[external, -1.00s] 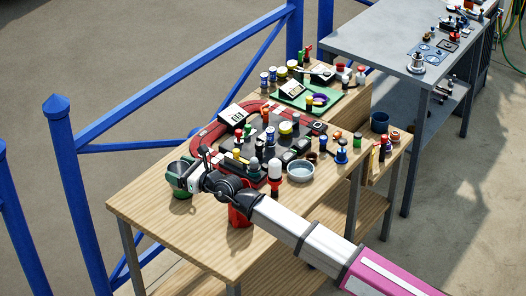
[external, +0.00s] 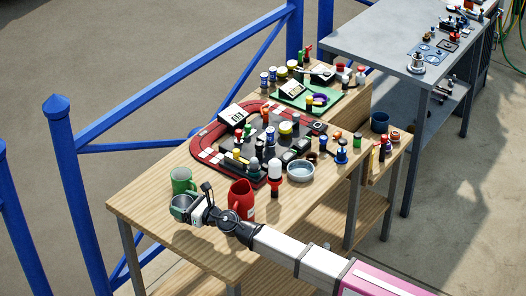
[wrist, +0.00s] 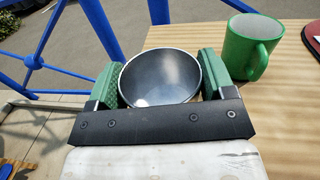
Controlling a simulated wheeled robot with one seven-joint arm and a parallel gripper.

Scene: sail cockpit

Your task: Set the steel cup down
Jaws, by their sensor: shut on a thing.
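The steel cup (wrist: 160,78) is a round grey metal cup, upright, with its open mouth facing the wrist camera. My gripper (wrist: 161,84) is shut on it, with a green pad against each side. In the external view my gripper (external: 184,206) holds the steel cup (external: 180,202) low at the near left end of the wooden table (external: 150,226). I cannot tell whether the cup's base touches the tabletop.
A green mug (external: 182,182) stands just behind the cup; it shows at the right in the wrist view (wrist: 250,48). A crowded red-edged board (external: 205,142) lies farther back. The table's left corner is bare.

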